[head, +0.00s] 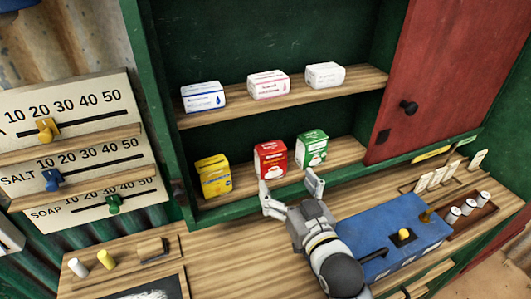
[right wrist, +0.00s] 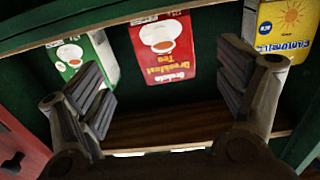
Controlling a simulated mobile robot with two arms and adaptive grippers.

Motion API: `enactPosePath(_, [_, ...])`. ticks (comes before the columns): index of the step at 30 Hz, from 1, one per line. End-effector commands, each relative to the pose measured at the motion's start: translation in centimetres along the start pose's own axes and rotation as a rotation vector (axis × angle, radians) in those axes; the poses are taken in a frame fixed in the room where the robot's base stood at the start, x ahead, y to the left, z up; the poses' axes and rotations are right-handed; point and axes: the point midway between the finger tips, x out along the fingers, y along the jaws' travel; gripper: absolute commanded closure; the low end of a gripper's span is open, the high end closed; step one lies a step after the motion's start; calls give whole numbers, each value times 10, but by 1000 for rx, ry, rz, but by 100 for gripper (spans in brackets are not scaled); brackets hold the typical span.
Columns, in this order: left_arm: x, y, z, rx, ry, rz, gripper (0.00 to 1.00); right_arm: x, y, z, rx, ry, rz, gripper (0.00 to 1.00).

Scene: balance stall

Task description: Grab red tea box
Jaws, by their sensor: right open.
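The red tea box (head: 271,160) stands on the lower shelf between a yellow box (head: 214,176) and a green box (head: 312,149). My right gripper (head: 290,190) is open and empty, just in front of the red box and slightly below it. In the right wrist view, the red tea box (right wrist: 165,47) appears upside down, beyond and between the spread fingers of the right gripper (right wrist: 165,95). The green box (right wrist: 88,58) is partly behind one finger and the yellow box (right wrist: 281,32) partly behind the other.
The upper shelf (head: 240,103) holds three white soap-like boxes. A red cabinet door (head: 440,75) with a black knob is at the right. A blue case (head: 385,235) and small weights sit on the counter. Slider boards (head: 85,150) are at the left.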

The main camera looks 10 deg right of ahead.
Motion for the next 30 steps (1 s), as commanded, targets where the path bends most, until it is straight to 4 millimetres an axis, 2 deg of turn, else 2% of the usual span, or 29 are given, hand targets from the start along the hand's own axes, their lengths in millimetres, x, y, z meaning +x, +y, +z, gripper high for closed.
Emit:
enactPosePath(6, [-10,3,17,0,-24,4,59,33,0,-4,0,2,0,11])
enactPosePath(11, [-13,5,32,0,-47,6,59,45,-1,-2,1,1,0,11])
enactPosePath(14, [-16,4,29,0,-45,6,59,50,-1,-4,1,1,0,11])
enactPosePath(22, [-30,1,4,1,-8,2,59,84,-5,-10,1,2,0,11])
enactPosePath(30, [-33,1,4,1,-10,2,59,98,-5,-8,1,1,0,11])
